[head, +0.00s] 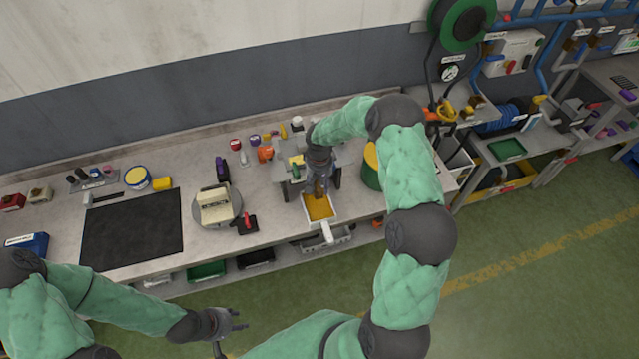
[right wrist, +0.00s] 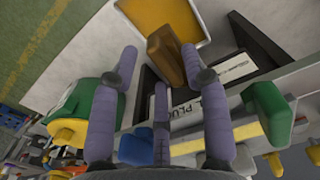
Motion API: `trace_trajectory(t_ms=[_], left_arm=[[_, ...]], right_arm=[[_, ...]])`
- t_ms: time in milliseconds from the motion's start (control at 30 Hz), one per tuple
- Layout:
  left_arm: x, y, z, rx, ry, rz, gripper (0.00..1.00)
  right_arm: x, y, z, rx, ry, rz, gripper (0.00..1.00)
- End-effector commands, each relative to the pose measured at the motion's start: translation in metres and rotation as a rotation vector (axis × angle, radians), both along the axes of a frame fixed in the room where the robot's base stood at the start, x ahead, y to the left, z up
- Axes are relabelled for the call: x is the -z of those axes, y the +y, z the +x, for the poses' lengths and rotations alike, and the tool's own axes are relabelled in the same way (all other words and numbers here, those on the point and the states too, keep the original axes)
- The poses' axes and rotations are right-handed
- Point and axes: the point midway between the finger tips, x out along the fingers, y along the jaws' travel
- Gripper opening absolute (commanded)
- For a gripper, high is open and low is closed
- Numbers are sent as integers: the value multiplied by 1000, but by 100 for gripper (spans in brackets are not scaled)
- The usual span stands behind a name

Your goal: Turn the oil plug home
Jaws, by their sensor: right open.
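A label partly reading "L PLUG" (right wrist: 187,108) is on a plate in the right wrist view. A brown block-like piece (right wrist: 166,57) lies between and beyond my right gripper's (right wrist: 158,62) fingertips; I cannot tell whether it is the oil plug's handle. The fingers are spread apart and not closed on it. In the head view my right gripper (head: 318,183) points down at the grey stand (head: 281,174), and my arm hides part of it. My left gripper (head: 236,319) is open and empty, in front of the bench and away from the stand.
A tray with orange contents (head: 319,209) sits just in front of the stand. Green (right wrist: 268,112) and blue (right wrist: 135,146) parts lie close to my right fingers. A round turntable (head: 232,209) carries a cream block. A black mat (head: 132,231) lies left.

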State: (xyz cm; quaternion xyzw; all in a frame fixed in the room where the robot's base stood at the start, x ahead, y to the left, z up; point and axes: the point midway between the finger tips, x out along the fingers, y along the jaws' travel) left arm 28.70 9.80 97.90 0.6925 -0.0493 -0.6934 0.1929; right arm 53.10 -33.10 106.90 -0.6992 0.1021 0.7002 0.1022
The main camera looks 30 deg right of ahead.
Motion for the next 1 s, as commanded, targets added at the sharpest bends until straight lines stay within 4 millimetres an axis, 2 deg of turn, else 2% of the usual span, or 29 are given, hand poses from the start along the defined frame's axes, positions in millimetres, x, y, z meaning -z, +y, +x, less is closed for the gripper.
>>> trace_trajectory(t_ms=[367, 533, 833, 1000], left_arm=[[-1, 0, 0, 0, 0, 0, 40], [-1, 0, 0, 0, 0, 0, 40], [2, 0, 0, 0, 0, 0, 40], [11, 0, 0, 0, 0, 0, 40]], right_arm=[[6, 0, 0, 0, -1, 0, 46], [6, 0, 0, 0, -1, 0, 1], [6, 0, 0, 9, -1, 0, 0], [7, 0, 0, 58, -2, -1, 0]])
